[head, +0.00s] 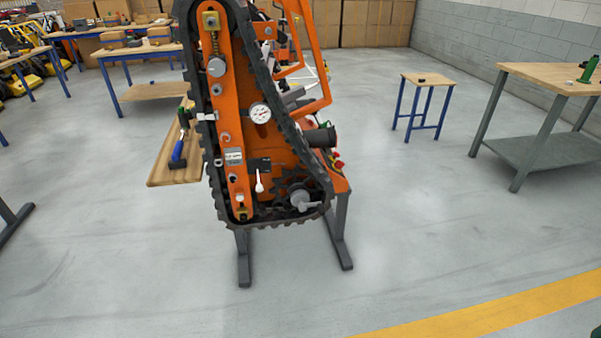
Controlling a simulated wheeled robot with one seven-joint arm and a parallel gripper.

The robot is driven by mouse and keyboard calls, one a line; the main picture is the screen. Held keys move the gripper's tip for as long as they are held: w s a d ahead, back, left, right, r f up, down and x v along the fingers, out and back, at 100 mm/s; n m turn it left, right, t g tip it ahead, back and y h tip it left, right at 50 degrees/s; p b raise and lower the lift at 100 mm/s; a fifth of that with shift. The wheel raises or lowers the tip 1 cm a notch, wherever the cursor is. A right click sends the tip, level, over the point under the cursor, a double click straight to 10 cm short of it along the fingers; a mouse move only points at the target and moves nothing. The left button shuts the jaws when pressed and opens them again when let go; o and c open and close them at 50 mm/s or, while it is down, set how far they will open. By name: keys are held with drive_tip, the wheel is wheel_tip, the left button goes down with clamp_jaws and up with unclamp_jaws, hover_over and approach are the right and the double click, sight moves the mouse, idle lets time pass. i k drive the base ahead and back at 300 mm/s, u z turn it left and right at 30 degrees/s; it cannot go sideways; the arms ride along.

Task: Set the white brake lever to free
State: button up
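A small white lever (259,184) hangs down, close to vertical, below a black block (260,165) on the lower part of the orange tracked carrier (236,150). It looks like the brake lever, but any marking for its positions is too small to read. The carrier stands upright on a grey stand (243,258), with its black track (200,150) around the side facing me. My gripper is not in view, so nothing is seen touching the lever.
A wooden shelf (165,170) with tools juts out left. A small stool (427,80) and workbench (545,75) stand right. The floor in front is clear.

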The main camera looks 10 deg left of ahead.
sight(259, 188)
drive_tip(key=u, duration=0.25)
drive_tip(key=i, duration=1)
drive_tip(key=u, duration=0.65)
